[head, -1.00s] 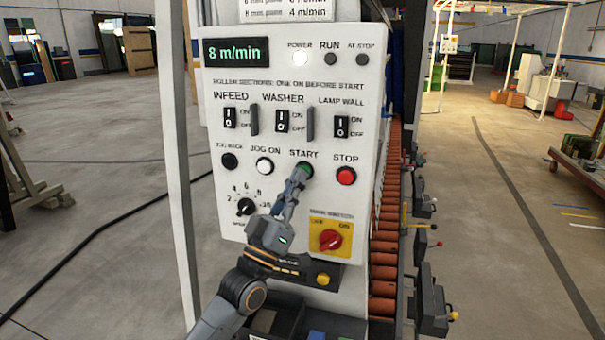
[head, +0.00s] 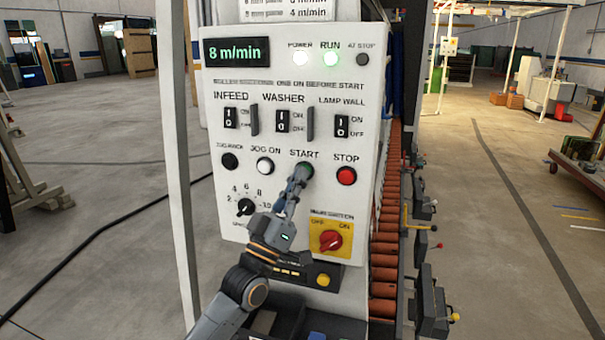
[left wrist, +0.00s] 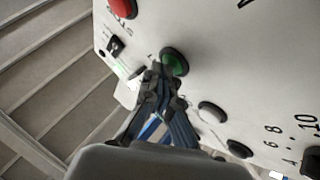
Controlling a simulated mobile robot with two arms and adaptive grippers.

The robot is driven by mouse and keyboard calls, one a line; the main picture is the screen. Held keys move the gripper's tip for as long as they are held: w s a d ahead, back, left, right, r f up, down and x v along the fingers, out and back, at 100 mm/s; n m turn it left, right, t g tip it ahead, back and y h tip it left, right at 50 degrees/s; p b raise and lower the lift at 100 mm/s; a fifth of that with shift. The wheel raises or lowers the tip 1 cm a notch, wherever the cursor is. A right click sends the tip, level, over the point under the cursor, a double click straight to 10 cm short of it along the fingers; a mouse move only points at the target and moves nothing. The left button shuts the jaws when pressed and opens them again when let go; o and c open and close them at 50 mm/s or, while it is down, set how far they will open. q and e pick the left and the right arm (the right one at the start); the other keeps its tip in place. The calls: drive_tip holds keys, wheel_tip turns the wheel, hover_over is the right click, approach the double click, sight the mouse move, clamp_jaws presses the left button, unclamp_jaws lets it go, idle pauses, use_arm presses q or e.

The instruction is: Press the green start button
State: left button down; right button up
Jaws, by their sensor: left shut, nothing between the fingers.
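The green start button (head: 307,167) sits under the START label on the white control panel (head: 215,185). It is partly hidden behind my left gripper in the head view, and shows as a green dome in a dark ring in the left wrist view (left wrist: 174,63). My left gripper (head: 298,177) is shut and empty, with its fingertips at the button's lower left edge. In the left wrist view the fingertips (left wrist: 162,78) overlap the ring; I cannot tell whether they touch it. My right gripper is not in view.
The red stop button (head: 346,176) is right of start, and the white jog button (head: 265,166) is left. A red main switch (head: 330,240) on a yellow plate lies below. Rollers (head: 385,240) run behind the panel at right.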

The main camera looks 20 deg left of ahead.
use_arm(q)
drive_tip(key=shift+s+p, duration=0.5)
drive_tip(key=shift+s, duration=0.45)
